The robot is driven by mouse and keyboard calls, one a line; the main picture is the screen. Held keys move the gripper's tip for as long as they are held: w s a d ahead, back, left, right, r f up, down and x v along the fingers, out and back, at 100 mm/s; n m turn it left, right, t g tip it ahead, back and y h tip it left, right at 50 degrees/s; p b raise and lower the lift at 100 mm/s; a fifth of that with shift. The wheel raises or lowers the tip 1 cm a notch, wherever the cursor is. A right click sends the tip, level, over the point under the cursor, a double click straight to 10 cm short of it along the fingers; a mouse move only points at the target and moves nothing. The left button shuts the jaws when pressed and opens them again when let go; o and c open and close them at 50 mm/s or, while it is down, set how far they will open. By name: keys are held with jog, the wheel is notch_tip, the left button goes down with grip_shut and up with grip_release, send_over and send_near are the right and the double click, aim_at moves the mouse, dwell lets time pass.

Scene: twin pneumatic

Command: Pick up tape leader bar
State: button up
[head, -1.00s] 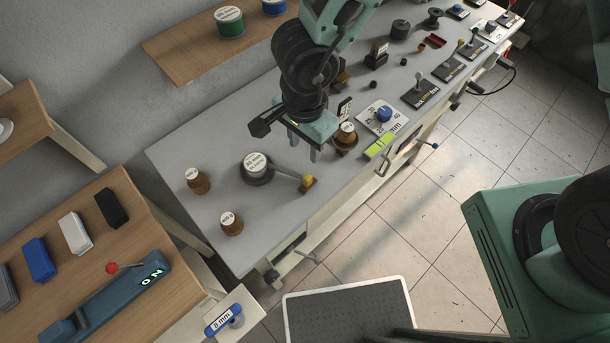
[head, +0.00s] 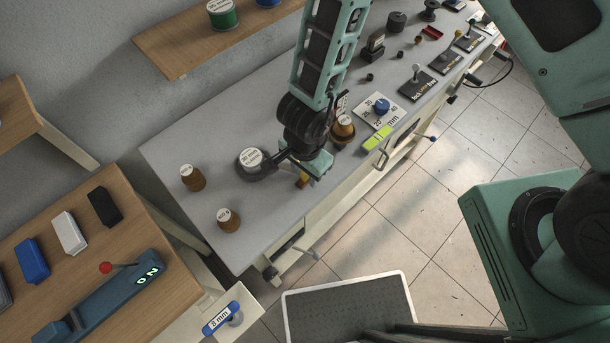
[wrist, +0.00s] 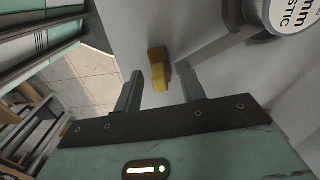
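The tape leader bar, a small yellow-brown block (head: 302,182), is at the end of the tape from the reel (head: 252,161) on the grey bench. My gripper (head: 313,172) is just above it and partly hides it and the tape strip. In the wrist view the bar (wrist: 159,69) shows between the two fingers of my gripper (wrist: 160,74), and the fingers are apart. I see no clear contact. The reel (wrist: 292,14) is at the upper right there.
A brown-sided spool (head: 344,127) and a blue-knob dial plate (head: 381,108) are right of my gripper. The front edge of the bench (head: 300,240) is close.

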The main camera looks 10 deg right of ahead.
jog(key=shift+f, duration=0.1)
grip_shut()
